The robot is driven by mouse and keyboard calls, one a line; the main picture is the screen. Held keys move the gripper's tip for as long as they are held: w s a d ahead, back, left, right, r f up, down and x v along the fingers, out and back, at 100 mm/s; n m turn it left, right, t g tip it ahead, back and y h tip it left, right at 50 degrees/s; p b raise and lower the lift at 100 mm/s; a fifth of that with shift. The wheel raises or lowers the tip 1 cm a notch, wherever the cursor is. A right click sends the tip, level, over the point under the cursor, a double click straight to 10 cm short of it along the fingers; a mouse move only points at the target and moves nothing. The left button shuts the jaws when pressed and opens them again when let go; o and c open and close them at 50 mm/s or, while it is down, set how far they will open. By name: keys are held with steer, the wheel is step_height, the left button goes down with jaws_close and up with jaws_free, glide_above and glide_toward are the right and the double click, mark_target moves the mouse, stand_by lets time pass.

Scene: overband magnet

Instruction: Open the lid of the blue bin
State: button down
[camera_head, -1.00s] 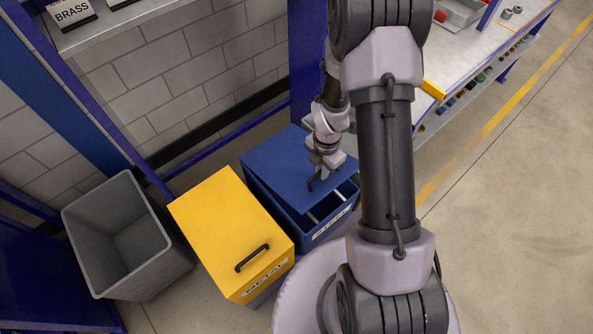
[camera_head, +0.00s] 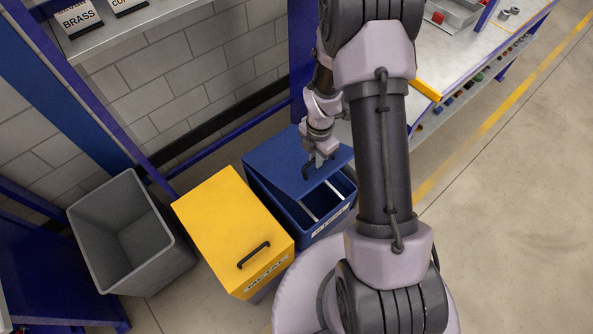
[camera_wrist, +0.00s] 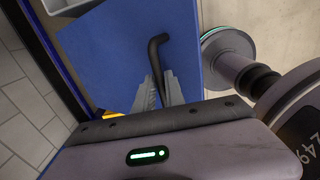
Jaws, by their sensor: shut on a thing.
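The blue bin (camera_head: 338,222) stands right of the yellow bin, with its blue lid (camera_head: 285,168) raised at the front and tilted up. A gap shows the dark inside and light bars under the lid's front edge. My gripper (camera_head: 320,160) is shut on the lid's black handle (camera_head: 306,171). In the wrist view, the two grey fingers (camera_wrist: 160,93) close around the lower part of the handle (camera_wrist: 156,55), with the blue lid (camera_wrist: 110,50) behind. The bin's label is partly hidden by my arm.
The yellow bin (camera_head: 225,215) marked METAL stands shut directly left. An open grey bin (camera_head: 125,235) stands farther left. A shelf (camera_head: 150,30) with a BRASS sign is above left. A workbench (camera_head: 450,60) is at upper right. Open floor (camera_head: 520,230) lies to the right.

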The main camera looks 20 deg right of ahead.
steer(key=shift+w+a+r+p, duration=0.15)
steer(key=shift+w+r+p, duration=0.3)
steer(key=shift+r, duration=0.1)
steer(key=shift+w+a+r+p, duration=0.15)
steer(key=shift+w+r+p, duration=0.15)
steer(key=shift+w+r, duration=0.2)
steer(key=w+a+r+p, duration=0.1)
steer(key=w+r+p, duration=0.2)
steer(key=w+r, duration=0.1)
steer(key=shift+w+a+r+p, duration=0.2)
steer(key=shift+a+r+p, duration=0.1)
steer(key=shift+a, duration=0.05)
steer(key=w+a+r+p, duration=0.2)
steer(key=w+r, duration=0.1)
steer(key=w, duration=0.2)
steer(key=shift+w+r+p, duration=0.2)
steer(key=shift+r+p, duration=0.05)
steer(key=shift+p, duration=0.15)
stand_by(0.5)
